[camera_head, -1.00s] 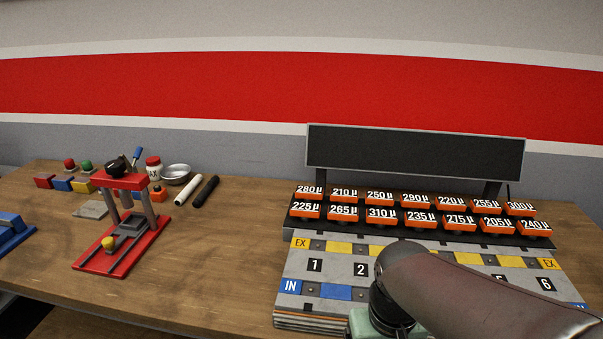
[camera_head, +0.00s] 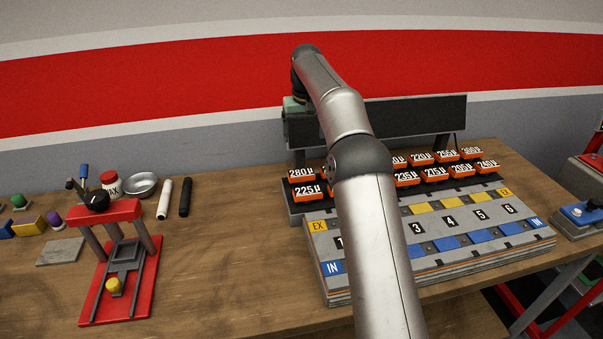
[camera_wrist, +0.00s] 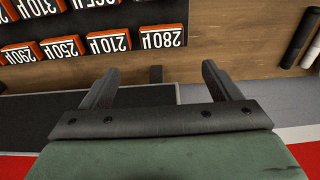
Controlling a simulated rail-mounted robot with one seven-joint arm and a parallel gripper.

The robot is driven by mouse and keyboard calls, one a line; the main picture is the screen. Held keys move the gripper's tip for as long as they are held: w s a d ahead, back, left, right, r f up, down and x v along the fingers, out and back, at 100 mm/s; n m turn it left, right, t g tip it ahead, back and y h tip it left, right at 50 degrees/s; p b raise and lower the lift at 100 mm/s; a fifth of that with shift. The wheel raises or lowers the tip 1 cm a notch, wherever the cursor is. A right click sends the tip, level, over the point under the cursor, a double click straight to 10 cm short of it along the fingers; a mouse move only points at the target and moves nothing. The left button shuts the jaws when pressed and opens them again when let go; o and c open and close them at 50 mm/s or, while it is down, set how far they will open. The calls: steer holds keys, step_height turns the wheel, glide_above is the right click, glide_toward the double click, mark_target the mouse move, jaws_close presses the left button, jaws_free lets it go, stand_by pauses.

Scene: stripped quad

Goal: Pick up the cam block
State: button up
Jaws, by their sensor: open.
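No part is labelled as the cam block, and I cannot tell which one it is. Small coloured blocks, among them a blue block (camera_head: 5,230) and a yellow block (camera_head: 27,226), stand at the far left of the bench. My gripper (camera_wrist: 160,78) is open in the wrist view, with no object held between its fingers. In the head view its green housing is raised at the left end of the dark board; the fingers are hidden there. Orange numbered blocks, such as the 280µ block (camera_wrist: 161,36), sit in the rack below, beyond my fingers.
A dark board (camera_head: 420,119) stands behind the rack. A grey slab (camera_head: 437,262) marked EX and IN lies in front, partly behind my arm. Bench between press and slab is clear.

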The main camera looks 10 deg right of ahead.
steer(key=p, duration=0.1)
glide_toward(301, 173)
step_height(301, 173, down, 5)
steer(key=shift+w+d+f, duration=0.1)
steer(key=shift+w+d, duration=0.05)
steer(key=shift+w+f+p, duration=0.25)
steer(key=shift+f+p, duration=0.3)
steer(key=shift+f, duration=0.8)
steer(key=shift+w+f+p, duration=0.25)
steer(key=shift+f+p, duration=0.3)
steer(key=shift+f, duration=0.75)
steer(key=c, duration=0.7)
